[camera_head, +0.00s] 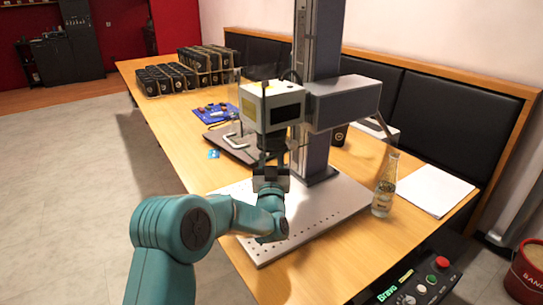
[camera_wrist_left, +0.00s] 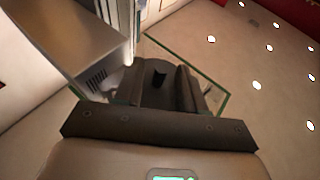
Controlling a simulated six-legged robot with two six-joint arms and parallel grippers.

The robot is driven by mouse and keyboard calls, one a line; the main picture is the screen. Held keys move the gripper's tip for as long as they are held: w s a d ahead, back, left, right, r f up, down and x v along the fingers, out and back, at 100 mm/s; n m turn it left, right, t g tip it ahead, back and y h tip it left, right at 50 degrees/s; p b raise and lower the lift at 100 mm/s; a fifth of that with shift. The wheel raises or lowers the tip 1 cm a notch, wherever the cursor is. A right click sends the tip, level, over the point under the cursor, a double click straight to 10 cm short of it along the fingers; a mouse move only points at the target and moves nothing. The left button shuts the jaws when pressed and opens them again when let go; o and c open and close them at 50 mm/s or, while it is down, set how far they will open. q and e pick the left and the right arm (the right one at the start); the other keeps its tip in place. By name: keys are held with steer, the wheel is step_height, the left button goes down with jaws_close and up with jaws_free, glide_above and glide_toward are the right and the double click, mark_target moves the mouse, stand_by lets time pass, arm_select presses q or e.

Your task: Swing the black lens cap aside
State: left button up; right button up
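The black lens cap (camera_wrist_left: 160,97) shows in the wrist view as a dark round disc with a small raised tab (camera_wrist_left: 158,78). It is under the laser head (camera_head: 272,107), which is white and yellow on a tall grey column. In the head view the cap is a dark shape hard to tell from the lens and gripper. My left gripper (camera_wrist_left: 160,88) is right below the laser head, pointing up at the cap. Its two dark fingers stand apart, one on each side of the tab, with gaps visible. In the head view the left gripper (camera_head: 272,166) is partly dark against the lens. My right gripper is not visible.
The perforated metal work plate (camera_head: 322,217) lies beneath my left arm. A glass bottle (camera_head: 384,187) and white paper (camera_head: 435,190) stand to the right. A control box (camera_head: 415,283) is at the front. A clear green-edged panel (camera_wrist_left: 212,100) surrounds the lens area.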

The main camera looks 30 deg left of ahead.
arm_select(q)
jaws_close()
